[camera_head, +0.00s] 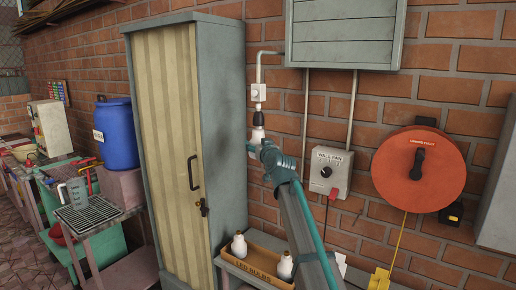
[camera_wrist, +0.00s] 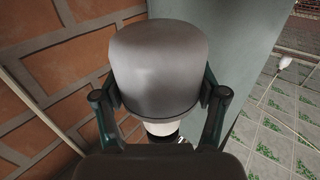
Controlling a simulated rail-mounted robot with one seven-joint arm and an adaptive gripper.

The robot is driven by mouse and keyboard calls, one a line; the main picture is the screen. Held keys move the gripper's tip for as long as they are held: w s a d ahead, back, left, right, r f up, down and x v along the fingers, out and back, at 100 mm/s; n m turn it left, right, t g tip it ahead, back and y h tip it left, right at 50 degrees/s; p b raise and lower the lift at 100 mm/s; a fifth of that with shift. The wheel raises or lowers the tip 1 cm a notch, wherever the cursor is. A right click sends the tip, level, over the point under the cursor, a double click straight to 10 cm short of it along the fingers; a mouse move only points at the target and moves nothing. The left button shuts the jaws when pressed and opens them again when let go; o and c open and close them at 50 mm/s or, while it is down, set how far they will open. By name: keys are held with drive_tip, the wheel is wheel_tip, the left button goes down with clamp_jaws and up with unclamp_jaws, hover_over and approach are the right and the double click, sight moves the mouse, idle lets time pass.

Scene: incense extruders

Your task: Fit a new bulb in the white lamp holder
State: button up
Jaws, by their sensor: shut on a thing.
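The white lamp holder (camera_head: 258,118) hangs on the brick wall right of the tall cabinet, under a small white conduit box (camera_head: 259,92), with a dark part at its top. My gripper (camera_head: 256,148) is just below it and shut on a bulb (camera_head: 257,134). In the wrist view the bulb (camera_wrist: 158,70) fills the space between my fingers, its wide grey-white body gripped from both sides. A white neck and a dark part show beyond its lower edge. I cannot tell whether the bulb touches the holder.
A tray marked for LED bulbs (camera_head: 255,262) holds white bulbs on a low shelf. The tall cabinet (camera_head: 225,130) stands close at left. A grey wall cabinet (camera_head: 343,34) hangs above.

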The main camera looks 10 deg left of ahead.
drive_tip(key=b, duration=0.3)
drive_tip(key=shift+n, duration=0.3)
idle(0.6)
drive_tip(key=shift+f+n+g+y+b, duration=0.1)
drive_tip(key=shift+n+g+y+b, duration=0.5)
drive_tip(key=shift+b, duration=1.55)
drive_tip(key=shift+b, duration=0.3)
drive_tip(key=shift+y+b, duration=0.5)
drive_tip(key=shift+b, duration=0.55)
drive_tip(key=shift+n+g+y+b, duration=0.65)
drive_tip(key=shift+y+b, duration=0.25)
drive_tip(key=shift+b, duration=1.65)
drive_tip(key=o, duration=1.2)
drive_tip(key=shift+o, duration=0.2)
drive_tip(key=shift+s, duration=0.1)
